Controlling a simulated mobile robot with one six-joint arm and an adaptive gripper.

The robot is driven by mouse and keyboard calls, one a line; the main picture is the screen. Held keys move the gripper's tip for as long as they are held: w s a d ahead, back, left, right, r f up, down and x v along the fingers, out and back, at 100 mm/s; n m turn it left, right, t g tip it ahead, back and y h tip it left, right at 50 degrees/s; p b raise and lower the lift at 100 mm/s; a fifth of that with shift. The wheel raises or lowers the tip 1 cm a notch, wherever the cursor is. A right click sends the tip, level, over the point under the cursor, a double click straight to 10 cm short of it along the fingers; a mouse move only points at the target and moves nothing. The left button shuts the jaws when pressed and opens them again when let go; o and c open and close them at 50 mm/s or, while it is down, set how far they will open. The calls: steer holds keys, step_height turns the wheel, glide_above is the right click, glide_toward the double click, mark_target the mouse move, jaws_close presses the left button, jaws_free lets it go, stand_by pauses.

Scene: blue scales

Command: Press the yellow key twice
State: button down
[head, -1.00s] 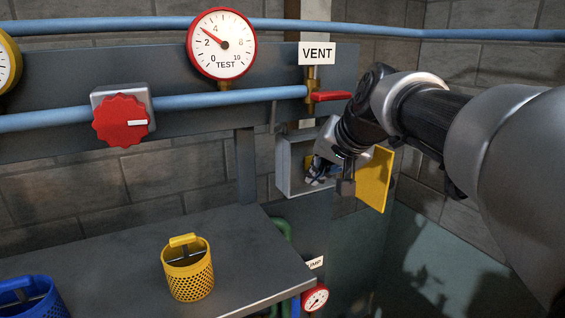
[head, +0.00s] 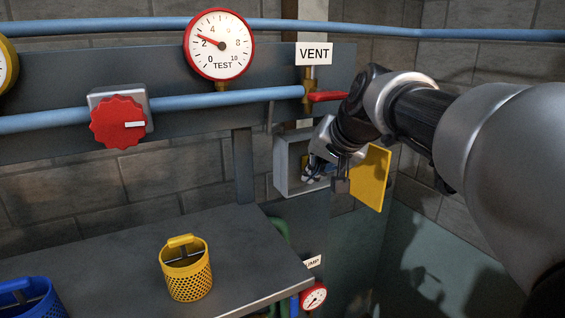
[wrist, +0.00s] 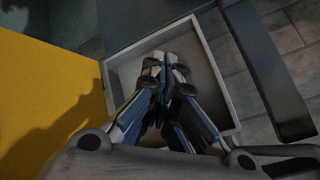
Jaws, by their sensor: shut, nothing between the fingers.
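A grey open-fronted box (head: 281,168) is mounted below the red vent handle, with its yellow door (head: 372,180) swung open to the right. My gripper (head: 309,174) reaches into the box with its fingers shut and empty. In the wrist view my gripper (wrist: 164,68) is over the pale inside of the box (wrist: 205,60), and the yellow door (wrist: 45,90) fills the left side. I cannot make out a yellow key; the fingers cover part of the box's inside. Whether the fingertips touch anything inside cannot be told.
A TEST gauge (head: 220,60), a VENT sign (head: 314,54), a red vent handle (head: 330,96) and a red knob (head: 118,122) are near the blue pipes. A yellow basket (head: 187,275) stands on the bench (head: 120,250). A small red gauge (head: 313,297) is lower right.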

steer(key=shift+s, duration=0.1)
steer(key=shift+s+d+b, duration=0.25)
steer(key=shift+s+b, duration=0.1)
steer(key=shift+s, duration=0.25)
steer(key=s, duration=0.1)
steer(key=s+d+b, duration=0.1)
steer(key=s, duration=0.1)
steer(key=s+d+b, duration=0.1)
steer(key=shift+s, duration=0.3)
stand_by(1.8)
steer(key=s+d+p, duration=0.1)
steer(key=s+d, duration=0.1)
steer(key=s, duration=0.2)
steer(key=w+a+p, duration=0.4)
steer(key=w, duration=0.4)
steer(key=shift+w, duration=0.35)
